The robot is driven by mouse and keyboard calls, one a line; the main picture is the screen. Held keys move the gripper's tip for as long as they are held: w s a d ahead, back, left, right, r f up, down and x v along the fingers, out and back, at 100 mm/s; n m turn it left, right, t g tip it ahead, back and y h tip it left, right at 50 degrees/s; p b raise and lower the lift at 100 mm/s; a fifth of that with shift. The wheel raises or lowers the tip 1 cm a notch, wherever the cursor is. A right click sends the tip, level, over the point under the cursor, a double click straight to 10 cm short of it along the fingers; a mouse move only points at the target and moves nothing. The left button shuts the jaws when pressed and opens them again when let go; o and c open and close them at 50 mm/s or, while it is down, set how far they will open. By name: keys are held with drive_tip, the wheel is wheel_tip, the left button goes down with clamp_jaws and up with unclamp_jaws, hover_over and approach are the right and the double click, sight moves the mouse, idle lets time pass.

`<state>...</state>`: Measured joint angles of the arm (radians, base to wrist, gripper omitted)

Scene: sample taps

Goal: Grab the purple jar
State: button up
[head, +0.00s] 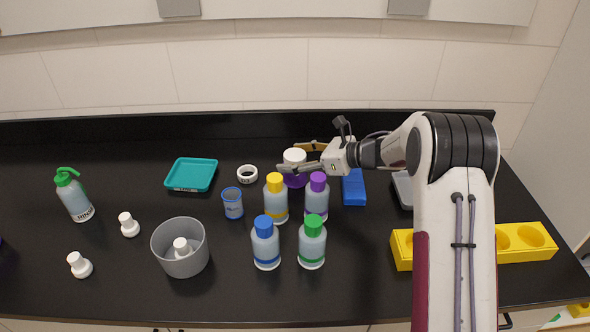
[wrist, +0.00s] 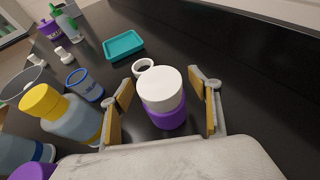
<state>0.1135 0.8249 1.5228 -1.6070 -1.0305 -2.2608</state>
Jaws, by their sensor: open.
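The purple jar (head: 295,181) has a white lid and stands upright on the black bench, behind the bottles. In the wrist view the purple jar (wrist: 167,118) stands between the two fingers of my gripper (wrist: 162,82), with a visible gap on each side. My gripper (head: 289,157) is open, reaching in from the right, with one finger behind the jar and one in front. The near finger hides part of the jar in the head view. Another purple container (wrist: 52,29) stands far off at the upper left of the wrist view.
A yellow-capped bottle (head: 276,200) and a purple-capped bottle (head: 317,197) stand close in front of the jar. Blue-capped (head: 265,243) and green-capped (head: 312,242) bottles are nearer. A white ring (head: 247,174) lies left, a blue block (head: 354,188) right. A teal tray (head: 191,175) is farther left.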

drive_tip(key=c, duration=1.2)
drive_tip(key=shift+c, duration=0.2)
drive_tip(key=shift+r, duration=0.1)
drive_tip(key=shift+r, duration=4.9)
